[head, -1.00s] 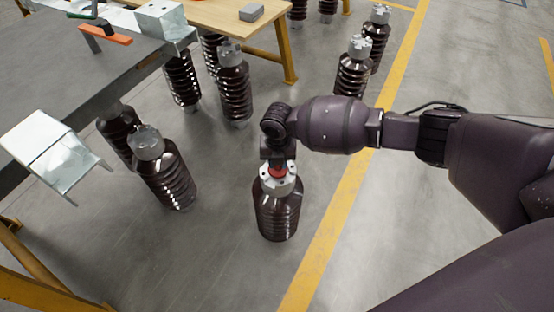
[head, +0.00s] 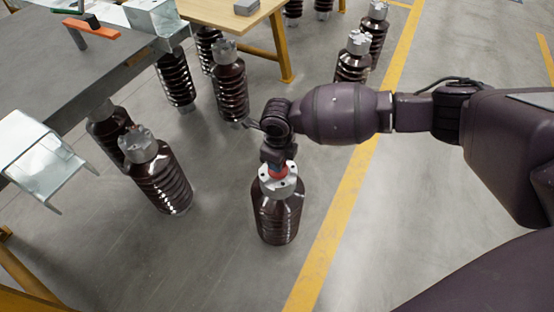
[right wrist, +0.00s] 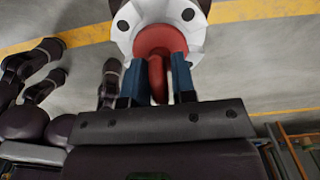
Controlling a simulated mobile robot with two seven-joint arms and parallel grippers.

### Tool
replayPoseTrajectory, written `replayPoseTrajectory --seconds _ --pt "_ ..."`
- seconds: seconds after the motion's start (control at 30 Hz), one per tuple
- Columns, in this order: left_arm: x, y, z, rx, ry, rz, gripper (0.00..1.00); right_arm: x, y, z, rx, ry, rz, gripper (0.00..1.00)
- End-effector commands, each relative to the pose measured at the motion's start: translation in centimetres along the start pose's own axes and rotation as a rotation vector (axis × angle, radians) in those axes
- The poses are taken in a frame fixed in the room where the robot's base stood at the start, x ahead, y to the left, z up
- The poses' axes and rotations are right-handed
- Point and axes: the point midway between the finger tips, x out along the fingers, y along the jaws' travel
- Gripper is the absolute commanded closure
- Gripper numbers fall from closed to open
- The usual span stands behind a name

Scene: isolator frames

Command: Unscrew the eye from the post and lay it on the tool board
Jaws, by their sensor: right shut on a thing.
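The post (head: 277,213) is a dark brown ribbed insulator with a pale metal cap, standing upright on the floor. The red eye (head: 278,171) is on top of the cap, mostly hidden by my right gripper (head: 276,164). In the right wrist view the red eye (right wrist: 157,76) stands between the blue fingers of my right gripper (right wrist: 159,68), which is shut on it. Its round red base sits against the white cap (right wrist: 124,40). My left gripper is not in view. I cannot pick out the tool board for sure.
A wooden table (head: 205,10) stands behind. Several other insulators (head: 160,172) stand around. The floor right of the yellow line (head: 335,215) is clear.

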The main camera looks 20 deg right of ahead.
Motion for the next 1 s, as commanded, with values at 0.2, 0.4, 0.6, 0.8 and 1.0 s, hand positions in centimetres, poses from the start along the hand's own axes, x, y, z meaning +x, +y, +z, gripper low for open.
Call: replayPoseTrajectory --seconds 0.2,0.4,0.6,0.8,1.0 --pt "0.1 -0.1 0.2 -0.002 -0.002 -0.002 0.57 0.2 0.1 -0.1 -0.014 0.003 0.002 1.0" --pt "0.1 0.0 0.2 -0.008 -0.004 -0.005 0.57 0.2 0.1 -0.1 -0.012 0.003 0.002 0.49" --pt "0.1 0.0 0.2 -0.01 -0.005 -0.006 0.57 0.1 0.0 -0.1 -0.011 0.001 0.0 0.46" --pt "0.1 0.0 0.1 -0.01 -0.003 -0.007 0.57 -0.3 0.0 0.0 -0.011 0.0 -0.001 0.46" --pt "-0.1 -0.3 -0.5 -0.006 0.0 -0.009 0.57 -2.4 -0.1 0.1 -0.012 -0.004 -0.005 0.46"
